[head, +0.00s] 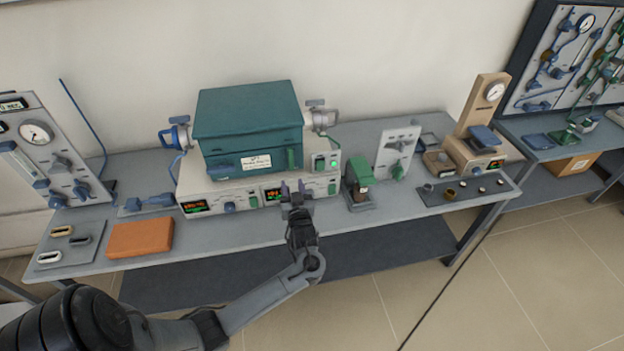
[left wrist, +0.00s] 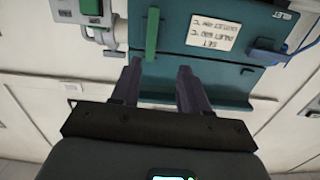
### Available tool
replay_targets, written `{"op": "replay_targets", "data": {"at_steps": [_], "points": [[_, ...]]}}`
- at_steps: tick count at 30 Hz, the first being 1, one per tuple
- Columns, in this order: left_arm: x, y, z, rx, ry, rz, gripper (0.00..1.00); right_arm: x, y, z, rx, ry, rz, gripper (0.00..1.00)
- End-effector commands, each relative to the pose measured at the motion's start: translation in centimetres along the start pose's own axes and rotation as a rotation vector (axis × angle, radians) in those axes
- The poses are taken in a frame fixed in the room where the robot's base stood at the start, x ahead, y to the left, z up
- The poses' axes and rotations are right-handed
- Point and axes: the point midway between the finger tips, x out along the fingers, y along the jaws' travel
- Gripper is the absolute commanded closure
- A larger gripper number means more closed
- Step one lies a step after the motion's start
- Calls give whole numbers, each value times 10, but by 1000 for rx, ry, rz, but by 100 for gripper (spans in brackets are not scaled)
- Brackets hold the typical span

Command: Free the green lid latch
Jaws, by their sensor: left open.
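The teal furnace box (head: 247,122) sits on a light grey control base in the head view. The green lid latch (head: 291,158) is an upright bar on its front face, near the right end. It also shows in the left wrist view (left wrist: 152,34), beside the white label. My left gripper (head: 293,190) is open, in front of the base and below the latch in the head view. In the left wrist view its fingertips (left wrist: 160,72) are apart, with the latch's near end appearing closer to the left finger. I cannot tell whether they touch. My right gripper is not in view.
The control base (head: 235,187) has lit displays and knobs near my gripper. A small green-topped device (head: 358,182) stands just right. An orange block (head: 140,238) lies at the left. The front strip of the grey bench (head: 225,240) is clear.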

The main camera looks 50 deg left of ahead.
Motion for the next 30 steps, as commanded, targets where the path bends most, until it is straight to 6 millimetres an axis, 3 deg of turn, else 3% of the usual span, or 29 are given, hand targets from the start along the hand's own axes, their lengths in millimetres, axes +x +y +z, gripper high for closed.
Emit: {"op": "replay_targets", "data": {"at_steps": [1, 3, 11, 24, 30], "points": [[4, 6, 3, -20, 11, -1, 55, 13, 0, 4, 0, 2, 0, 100], [7, 12, -2, -37, 20, 0, 55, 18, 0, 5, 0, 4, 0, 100], [24, 18, -10, -56, 29, 1, 55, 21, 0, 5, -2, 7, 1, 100], [92, 17, -12, -55, 28, 0, 55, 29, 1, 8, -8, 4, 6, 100], [111, 18, -12, -55, 27, 2, 55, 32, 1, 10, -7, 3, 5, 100]]}}
